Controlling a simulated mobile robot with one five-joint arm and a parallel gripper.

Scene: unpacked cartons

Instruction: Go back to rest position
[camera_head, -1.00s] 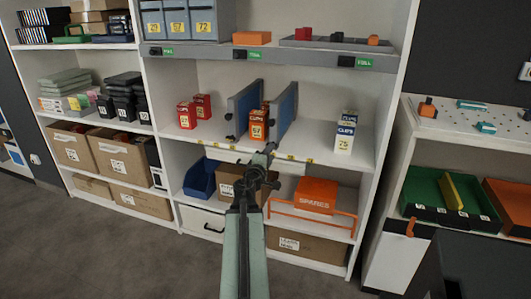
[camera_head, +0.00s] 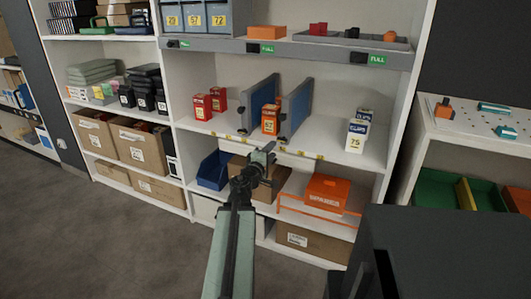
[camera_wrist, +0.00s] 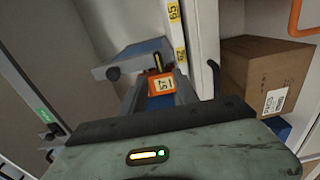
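My gripper (camera_head: 262,160) is at the end of my green arm, low in front of the shelf unit. It is apart from the shelf goods, and its fingers are too small and dark to show whether they are open. An orange box labelled 57 (camera_head: 270,119) stands upright on the middle shelf between two blue-grey dividers (camera_head: 296,106). In the wrist view, the 57 box (camera_wrist: 162,84) shows beyond the dark front edge of my wrist.
Red boxes (camera_head: 203,107) stand left of the dividers, white-and-blue boxes (camera_head: 356,138) right. Below are a blue bin (camera_head: 213,172), an orange case (camera_head: 327,193) and cartons (camera_head: 140,150). A side bench (camera_head: 470,135) stands right. Grey floor (camera_head: 100,235) is open at left.

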